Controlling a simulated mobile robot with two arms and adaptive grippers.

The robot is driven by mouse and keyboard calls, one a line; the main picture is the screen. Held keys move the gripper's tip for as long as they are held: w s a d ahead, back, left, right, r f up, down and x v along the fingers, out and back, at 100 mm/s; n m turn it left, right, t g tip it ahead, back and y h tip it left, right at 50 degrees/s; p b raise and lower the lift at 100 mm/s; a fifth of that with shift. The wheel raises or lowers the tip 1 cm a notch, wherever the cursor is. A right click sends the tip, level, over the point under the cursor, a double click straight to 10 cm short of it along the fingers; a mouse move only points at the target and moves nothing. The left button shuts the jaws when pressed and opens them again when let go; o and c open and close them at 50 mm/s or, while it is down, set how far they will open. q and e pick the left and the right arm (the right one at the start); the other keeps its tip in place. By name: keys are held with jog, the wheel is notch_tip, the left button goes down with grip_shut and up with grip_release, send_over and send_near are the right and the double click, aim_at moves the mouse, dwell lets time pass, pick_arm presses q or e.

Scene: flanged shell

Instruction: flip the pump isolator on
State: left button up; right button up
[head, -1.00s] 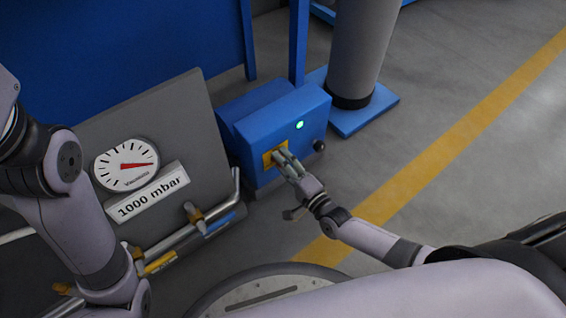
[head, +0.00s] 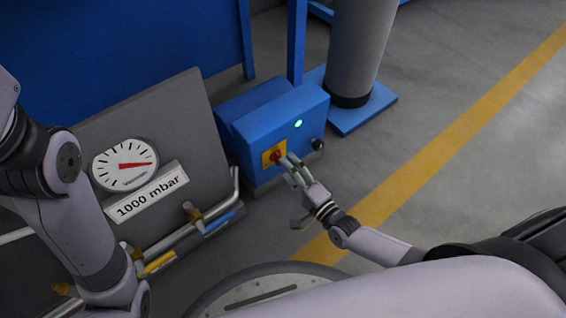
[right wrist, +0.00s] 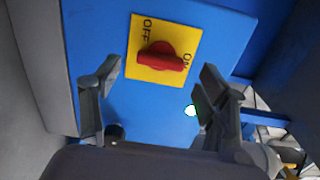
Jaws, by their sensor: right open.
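The pump isolator is a red rotary knob (head: 277,156) on a yellow plate (head: 267,160), on the front of a blue box (head: 250,143). In the right wrist view the red knob (right wrist: 160,57) lies nearly crosswise, one end beside the ON mark; OFF is at the upper left of the yellow plate (right wrist: 185,35). My right gripper (head: 287,164) is open and empty, just in front of the knob and apart from it. In the right wrist view its fingers (right wrist: 160,78) stand either side below the knob. My left gripper is out of view; only its arm shows.
A green lamp (head: 298,124) glows on the box, with a black knob (head: 317,144) on its side. A gauge (head: 125,165) and a 1000 mbar sign (head: 147,195) are on the grey panel at left. Pipes (head: 185,228) run below. Floor is free at right.

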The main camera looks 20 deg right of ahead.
jog(key=v, duration=0.8)
jog(key=shift+s, duration=0.3)
jog(key=shift+d, duration=0.1)
